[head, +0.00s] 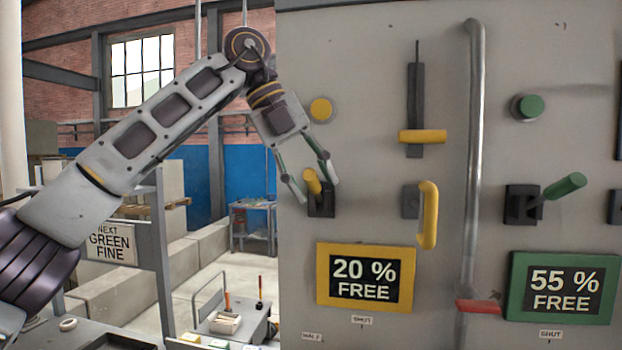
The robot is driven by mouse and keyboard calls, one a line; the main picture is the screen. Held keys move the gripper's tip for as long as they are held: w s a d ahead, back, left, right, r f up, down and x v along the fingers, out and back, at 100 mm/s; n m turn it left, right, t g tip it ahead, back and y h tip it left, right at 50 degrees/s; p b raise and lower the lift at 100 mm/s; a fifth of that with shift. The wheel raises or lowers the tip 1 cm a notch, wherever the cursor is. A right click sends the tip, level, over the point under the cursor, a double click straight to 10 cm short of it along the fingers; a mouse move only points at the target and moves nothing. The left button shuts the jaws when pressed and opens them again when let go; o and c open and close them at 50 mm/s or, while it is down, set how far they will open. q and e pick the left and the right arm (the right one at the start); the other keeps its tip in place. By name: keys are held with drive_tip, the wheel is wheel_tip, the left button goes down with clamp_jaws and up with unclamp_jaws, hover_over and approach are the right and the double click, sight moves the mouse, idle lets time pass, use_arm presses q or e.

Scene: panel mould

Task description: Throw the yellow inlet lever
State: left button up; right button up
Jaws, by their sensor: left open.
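A short yellow lever (312,181) stands up from a black base on the left part of the grey panel, tilted slightly left. My left gripper (315,189) is open and points down at it. Its two fingers show on either side of the lever, with the lever's top between them. I cannot tell whether either finger touches it. My right gripper is not in view.
The panel (385,80) also bears a yellow knob (321,109), a yellow slider (423,137), a yellow hooked handle (428,215), a green lever (565,187) and a yellow-framed "20 % FREE" display (365,278).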

use_arm(q)
drive_tip(key=shift+f, duration=0.1)
drive_tip(key=shift+c, duration=0.4)
clamp_jaws()
drive_tip(key=shift+f, duration=0.1)
